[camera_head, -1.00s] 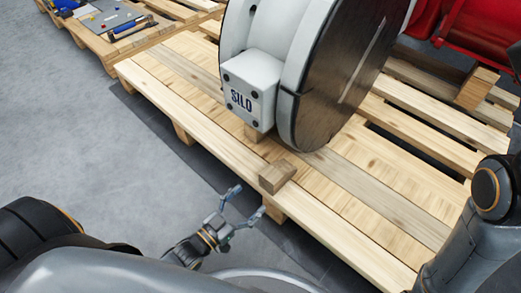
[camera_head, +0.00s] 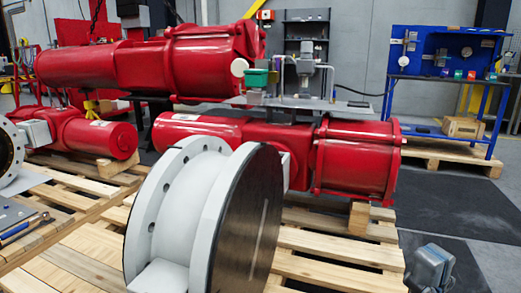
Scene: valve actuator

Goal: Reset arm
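My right gripper (camera_head: 430,267) shows at the lower right edge as a small grey-blue shape. Its fingers are not clear, and I cannot tell whether it is open or shut. It appears in front of the dark floor mat, to the right of the pallet. My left gripper is out of view. The big white flanged valve (camera_head: 172,215) with a dark disc face (camera_head: 248,225) stands on a wooden pallet (camera_head: 335,245) at the lower middle. The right gripper appears well to the right of the valve.
Red actuators stand behind the valve: a long one (camera_head: 90,68), a middle one (camera_head: 352,160) and a small one (camera_head: 95,136) at left. Blue tools (camera_head: 18,230) lie at the left edge. A blue workbench (camera_head: 440,50) and wooden box (camera_head: 462,127) stand at back right.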

